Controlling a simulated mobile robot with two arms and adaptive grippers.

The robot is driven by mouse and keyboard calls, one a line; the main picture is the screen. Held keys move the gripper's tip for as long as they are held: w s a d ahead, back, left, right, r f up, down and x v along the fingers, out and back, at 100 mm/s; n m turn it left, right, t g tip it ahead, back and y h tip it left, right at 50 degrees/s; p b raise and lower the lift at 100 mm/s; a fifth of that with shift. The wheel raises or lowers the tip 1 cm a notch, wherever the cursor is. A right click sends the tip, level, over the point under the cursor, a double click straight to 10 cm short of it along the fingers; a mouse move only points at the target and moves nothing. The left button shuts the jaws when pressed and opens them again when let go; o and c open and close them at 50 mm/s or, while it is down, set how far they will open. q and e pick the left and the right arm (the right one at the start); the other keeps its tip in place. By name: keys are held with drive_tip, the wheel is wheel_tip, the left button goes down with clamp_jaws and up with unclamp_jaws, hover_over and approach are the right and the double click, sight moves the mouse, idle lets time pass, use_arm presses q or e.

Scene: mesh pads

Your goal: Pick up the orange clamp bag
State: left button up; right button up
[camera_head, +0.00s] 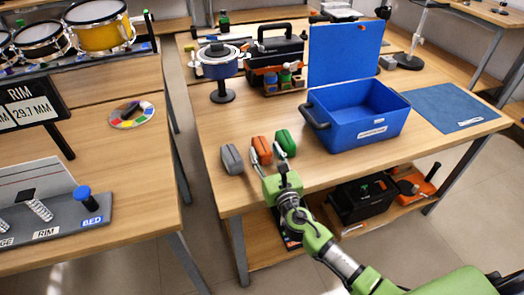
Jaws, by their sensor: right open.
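The orange clamp bag (262,151) stands on the wooden table near its front edge. It is between a grey bag (231,159) on its left and a green bag (285,143) on its right, with small gaps between them. My right gripper (275,176) is green, open and empty. It appears just in front of the orange and green bags in the picture; its exact height above the table is hard to tell. My left gripper is out of view.
A blue bin (358,131) with a raised lid (344,54) stands right of the bags, near a blue mat (445,108). A round blue device (219,66) and a black-handled tool carrier (275,57) stand behind. The tabletop left of the grey bag is clear.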

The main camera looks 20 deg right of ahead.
sight(262, 144)
drive_tip(key=w+b, duration=0.1)
drive_tip(key=w, duration=0.3)
drive_tip(key=shift+w+f, duration=0.15)
drive_tip(key=shift+w, duration=0.1)
drive_tip(key=c, duration=1.1)
